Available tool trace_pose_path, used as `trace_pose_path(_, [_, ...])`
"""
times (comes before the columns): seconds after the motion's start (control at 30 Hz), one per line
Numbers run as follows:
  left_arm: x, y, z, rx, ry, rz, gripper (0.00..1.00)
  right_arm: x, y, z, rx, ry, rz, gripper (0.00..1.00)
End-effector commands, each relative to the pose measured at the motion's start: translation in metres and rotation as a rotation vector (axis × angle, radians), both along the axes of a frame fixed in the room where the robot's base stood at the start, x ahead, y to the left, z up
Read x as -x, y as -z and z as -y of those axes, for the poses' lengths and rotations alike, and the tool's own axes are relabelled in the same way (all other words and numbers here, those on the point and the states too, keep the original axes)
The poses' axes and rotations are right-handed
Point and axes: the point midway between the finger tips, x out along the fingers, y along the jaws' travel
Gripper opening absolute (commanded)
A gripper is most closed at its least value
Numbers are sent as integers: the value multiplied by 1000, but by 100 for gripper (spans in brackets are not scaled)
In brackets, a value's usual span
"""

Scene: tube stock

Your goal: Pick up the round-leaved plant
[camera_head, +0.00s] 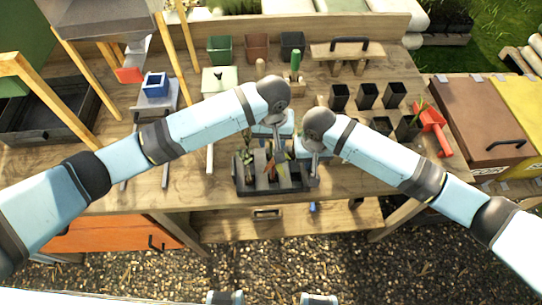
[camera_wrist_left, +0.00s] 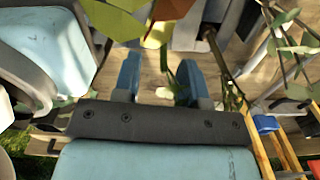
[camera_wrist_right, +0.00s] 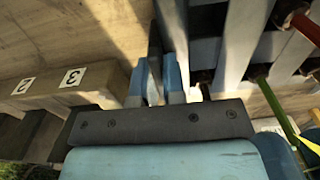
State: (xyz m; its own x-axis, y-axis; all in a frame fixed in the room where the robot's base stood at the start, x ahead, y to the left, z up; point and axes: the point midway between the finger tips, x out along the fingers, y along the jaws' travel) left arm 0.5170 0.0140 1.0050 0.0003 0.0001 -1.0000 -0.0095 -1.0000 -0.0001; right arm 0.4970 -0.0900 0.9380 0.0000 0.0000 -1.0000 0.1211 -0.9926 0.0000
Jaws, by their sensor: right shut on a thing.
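A dark grey tray (camera_head: 243,190) with upright dividers stands near the table's front edge and holds several plants. At its left is a plant with small rounded pale leaves (camera_head: 248,157), which shows at the right of the left wrist view (camera_wrist_left: 288,42). Beside it is a plant with broader green and red-brown leaves (camera_head: 270,162), close to the camera in the left wrist view (camera_wrist_left: 118,18). My left gripper (camera_wrist_left: 158,82) is open above the tray, with a bit of green between its fingers. My right gripper (camera_wrist_right: 155,82) is shut on the tray's thin dark wall at its right end.
Coloured pots (camera_head: 256,47) line the back. A stand with a blue box (camera_head: 155,85) and yellow posts are at the left. Both my arms crowd the space above the tray.

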Motion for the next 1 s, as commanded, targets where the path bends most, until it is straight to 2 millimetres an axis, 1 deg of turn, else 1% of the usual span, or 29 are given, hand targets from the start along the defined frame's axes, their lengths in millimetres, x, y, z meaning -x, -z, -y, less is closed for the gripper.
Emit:
trace_pose_path(0.1, [0,20,-5,-4,-2,-2,39,0,0,0,0,0,0,0])
trace_pose_path(0.23, [0,36,-4,-2,-1,-1,39,0,0,0,0,0,0,0])
trace_pose_path(0.33, [0,42,-4,-1,0,-1,39,0,0,0,0,0,0,0])
trace_pose_path(0.53, [0,43,-4,0,0,0,39,0,0,0,0,0,0,0])
trace_pose_path(0.57, [0,42,-4,0,0,0,36,0,0,0,0,0,0,0])
trace_pose_path(0.6, [0,42,-4,0,0,0,27,0,0,0,0,0,0,0])
trace_pose_path(0.67, [0,42,-4,0,0,0,13,0,0,0,0,0,0,0])
trace_pose_path(0.7, [0,42,-4,0,0,0,4,0,0,0,0,0,0,0])
trace_pose_path(0.73, [0,42,-4,0,0,0,0,0,0,0,0,0,0,0])
trace_pose_path(1.0, [0,42,-4,0,0,0,0,0,0,0,0,0,0,0])
